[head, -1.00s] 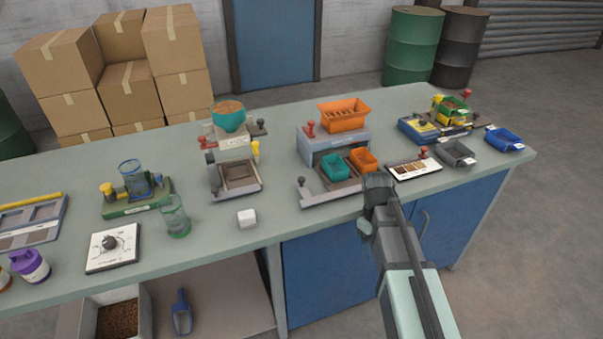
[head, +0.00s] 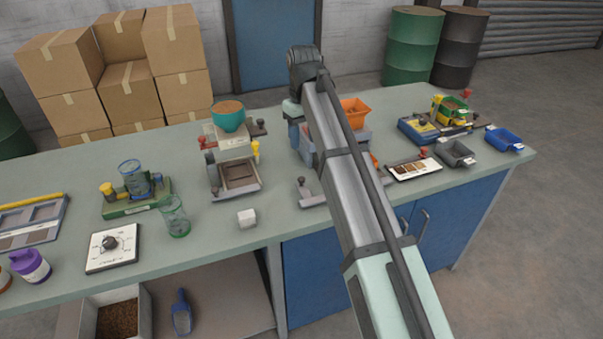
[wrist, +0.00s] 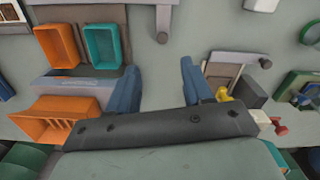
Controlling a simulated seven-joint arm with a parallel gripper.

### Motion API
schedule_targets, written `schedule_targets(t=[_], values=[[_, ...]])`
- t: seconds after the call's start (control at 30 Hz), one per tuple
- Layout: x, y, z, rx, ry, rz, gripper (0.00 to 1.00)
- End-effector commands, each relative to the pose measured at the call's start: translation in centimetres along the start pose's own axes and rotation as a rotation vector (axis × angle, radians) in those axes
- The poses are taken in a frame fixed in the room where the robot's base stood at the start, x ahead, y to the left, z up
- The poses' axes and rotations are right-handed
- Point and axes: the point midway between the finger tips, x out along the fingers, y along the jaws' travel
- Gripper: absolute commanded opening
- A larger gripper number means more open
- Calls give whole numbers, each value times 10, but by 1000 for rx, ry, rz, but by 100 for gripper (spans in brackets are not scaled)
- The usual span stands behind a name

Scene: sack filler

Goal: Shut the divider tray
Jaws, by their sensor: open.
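A grey tray with low walls (wrist: 100,14) juts from the front of the machine with the orange hopper (head: 354,108); I take it as the divider tray. An orange bin (wrist: 57,46) and a teal bin (wrist: 102,46) stand on it, side by side. My gripper (wrist: 160,85) is open and empty. Its blue fingers point down between this machine and the teal-bowl machine; height above the bench is unclear.
The teal-bowl machine (head: 234,150) stands left of my gripper in the head view. A sample card (head: 413,169) and a grey bin (head: 456,152) are at right.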

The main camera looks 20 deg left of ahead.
Motion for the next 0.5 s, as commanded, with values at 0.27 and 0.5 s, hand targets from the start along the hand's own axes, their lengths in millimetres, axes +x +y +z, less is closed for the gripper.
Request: schedule_targets(t=[0.27,0.5], values=[[11,-4,-5,2,6,-2,50],[52,-4,-4,2,6,-2,50]])
